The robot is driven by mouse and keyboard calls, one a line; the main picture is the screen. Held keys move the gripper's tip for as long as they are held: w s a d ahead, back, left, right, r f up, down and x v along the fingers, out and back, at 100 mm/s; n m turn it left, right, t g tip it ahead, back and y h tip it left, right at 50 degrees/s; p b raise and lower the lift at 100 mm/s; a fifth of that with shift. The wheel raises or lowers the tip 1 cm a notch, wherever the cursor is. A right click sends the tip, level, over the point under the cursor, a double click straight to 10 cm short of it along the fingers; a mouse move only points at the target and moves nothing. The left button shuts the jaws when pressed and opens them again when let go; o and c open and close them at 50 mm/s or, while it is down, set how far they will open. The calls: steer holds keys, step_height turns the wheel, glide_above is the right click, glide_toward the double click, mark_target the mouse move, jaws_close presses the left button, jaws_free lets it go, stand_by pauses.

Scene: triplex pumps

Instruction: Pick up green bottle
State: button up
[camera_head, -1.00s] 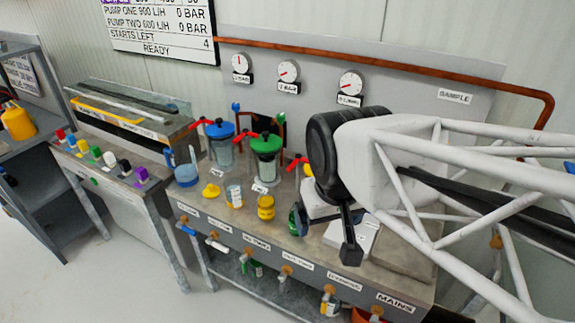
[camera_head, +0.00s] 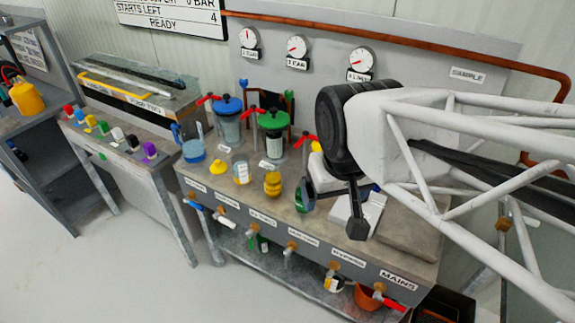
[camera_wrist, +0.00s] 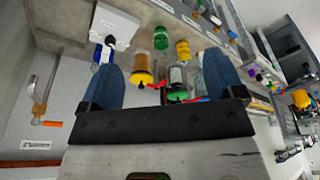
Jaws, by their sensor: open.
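The green bottle (camera_head: 299,201) stands on the bench, right of the yellow jar, and is partly hidden by a finger of my gripper (camera_head: 334,207) in the head view. In the wrist view the green bottle (camera_wrist: 160,38) is upright-looking and clear of the fingers, beyond the gap between them. My gripper (camera_wrist: 165,78) is open, with its two blue pads wide apart and nothing held. It hangs over the bench, apart from the bottle; the exact height is hard to tell.
The yellow jar (camera_head: 272,184) stands close beside the bottle. The green-lidded pump (camera_head: 271,145) and blue-lidded pump (camera_head: 229,122) stand behind, with red handles. A white box (camera_head: 357,212) lies right of the bottle. Taps line the bench front.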

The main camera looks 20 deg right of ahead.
stand_by(0.6)
steer(key=w+d+f+t, duration=0.1)
steer(key=w+f+t, duration=0.2)
steer(key=w+f, duration=0.3)
steer(key=w+d+f+t, duration=0.2)
steer(key=w+f+t, duration=0.2)
steer(key=f, duration=0.6)
steer(key=w+d+f+n+t, duration=0.1)
steer(key=w+f+t, duration=0.2)
steer(key=w+f, duration=0.4)
steer(key=shift+w+d+f+y, duration=0.15)
steer(key=shift+f+y, duration=0.05)
steer(key=shift+f, duration=0.25)
steer(key=shift+w+d+f+y, duration=0.1)
steer(key=shift+w+f+y, duration=0.1)
steer(key=shift+f, duration=0.25)
steer(key=shift+s+a+f+t, duration=0.1)
steer(key=shift+s+f+t, duration=0.05)
steer(key=shift+f+t, duration=0.25)
steer(key=shift+x, duration=1.35)
